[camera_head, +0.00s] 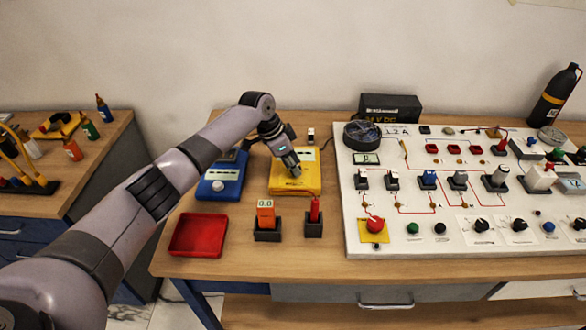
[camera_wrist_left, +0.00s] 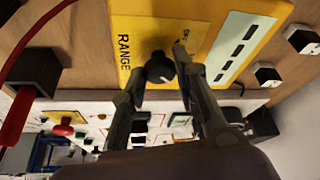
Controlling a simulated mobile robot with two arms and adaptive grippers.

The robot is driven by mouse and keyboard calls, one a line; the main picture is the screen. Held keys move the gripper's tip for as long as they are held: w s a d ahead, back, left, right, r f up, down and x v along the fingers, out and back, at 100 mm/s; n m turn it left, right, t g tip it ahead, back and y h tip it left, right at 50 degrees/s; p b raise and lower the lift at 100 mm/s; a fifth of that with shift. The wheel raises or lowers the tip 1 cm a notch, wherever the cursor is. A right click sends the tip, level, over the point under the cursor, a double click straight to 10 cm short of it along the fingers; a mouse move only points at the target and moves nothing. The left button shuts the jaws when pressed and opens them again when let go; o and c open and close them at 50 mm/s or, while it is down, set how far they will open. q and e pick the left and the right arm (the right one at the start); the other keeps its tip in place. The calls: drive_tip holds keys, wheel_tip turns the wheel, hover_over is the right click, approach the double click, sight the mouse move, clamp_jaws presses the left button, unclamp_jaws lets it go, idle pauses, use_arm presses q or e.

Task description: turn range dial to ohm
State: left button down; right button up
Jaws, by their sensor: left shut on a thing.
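The yellow meter (camera_head: 308,183) lies on the wooden bench, left of the white panel. My left gripper (camera_head: 294,171) is over it from above and hides the range dial in the head view. In the left wrist view the meter's yellow face (camera_wrist_left: 150,14) shows the word RANGE beside a round black dial (camera_wrist_left: 160,68) with a pale mark. The left gripper (camera_wrist_left: 160,75) has its two fingers on either side of the dial and is shut on it. The ohm marking is not readable. My right gripper is in neither view.
A blue meter (camera_head: 219,182) stands left of the yellow one. A red tray (camera_head: 199,235), an orange tester (camera_head: 266,214) in a holder and a red probe (camera_head: 315,210) in a holder stand in front. The white panel (camera_head: 470,262) with switches and knobs fills the right.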

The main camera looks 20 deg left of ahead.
use_arm(q)
drive_tip(key=shift+w+a+m+g+b, duration=0.1)
drive_tip(key=shift+m+g+b, duration=0.3)
drive_tip(key=shift+m, duration=0.3)
drive_tip(key=c, duration=1.2)
unclamp_jaws()
drive_tip(key=shift+c, duration=0.2)
drive_tip(key=v, duration=1.2)
drive_tip(key=shift+f, duration=0.15)
